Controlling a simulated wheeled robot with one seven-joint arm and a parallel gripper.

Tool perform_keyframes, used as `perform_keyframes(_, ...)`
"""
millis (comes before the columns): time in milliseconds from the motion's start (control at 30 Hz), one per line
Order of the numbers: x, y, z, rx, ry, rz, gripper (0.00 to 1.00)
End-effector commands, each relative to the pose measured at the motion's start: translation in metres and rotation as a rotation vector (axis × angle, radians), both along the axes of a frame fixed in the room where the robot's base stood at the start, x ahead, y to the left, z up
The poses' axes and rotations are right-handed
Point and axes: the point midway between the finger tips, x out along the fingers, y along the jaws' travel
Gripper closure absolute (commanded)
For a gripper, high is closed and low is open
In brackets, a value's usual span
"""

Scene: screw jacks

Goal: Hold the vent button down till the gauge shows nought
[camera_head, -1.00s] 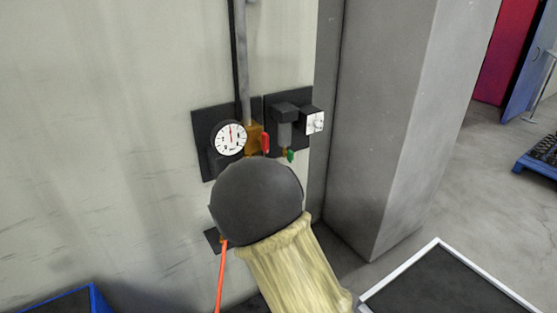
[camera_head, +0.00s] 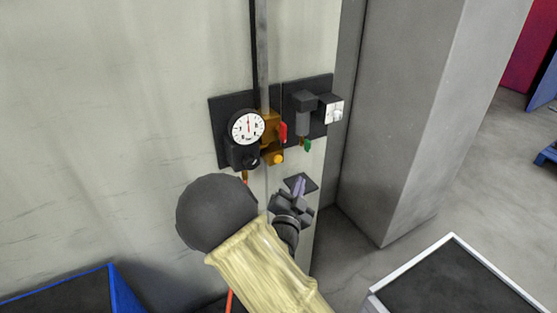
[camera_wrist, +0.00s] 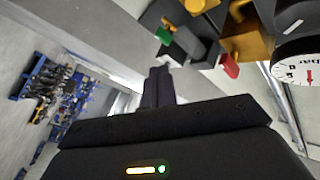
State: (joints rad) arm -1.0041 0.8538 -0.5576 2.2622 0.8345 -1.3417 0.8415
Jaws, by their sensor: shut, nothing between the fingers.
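The round white gauge (camera_head: 247,127) is on the wall panel, its red needle pointing about straight up; its numbers are too small to read surely. It also shows in the wrist view (camera_wrist: 298,75) at the right edge. A yellow-orange round button (camera_head: 278,158), apparently the vent button, sits low on the brass block (camera_head: 270,127). My gripper (camera_head: 299,186) is shut and empty, below and right of the button and apart from it. Its closed fingers (camera_wrist: 158,86) show in the wrist view, below the fittings.
A red lever (camera_head: 284,132) is right of the gauge, with a green lever (camera_head: 307,145) and a white-faced box (camera_head: 333,110) further right. A grey pillar (camera_head: 400,110) stands close on the right. A blue-rimmed bin (camera_head: 112,285) and a white-edged tray (camera_head: 455,240) are low in front.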

Motion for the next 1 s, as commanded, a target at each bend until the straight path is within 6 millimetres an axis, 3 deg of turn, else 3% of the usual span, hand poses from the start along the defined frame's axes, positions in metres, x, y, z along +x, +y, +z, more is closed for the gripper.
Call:
perform_keyframes(600,0.056,0.046,-0.002,0.003,-0.001,0.013,1.0)
perform_keyframes(1000,0.064,0.05,0.0,0.001,0.001,0.01,1.0)
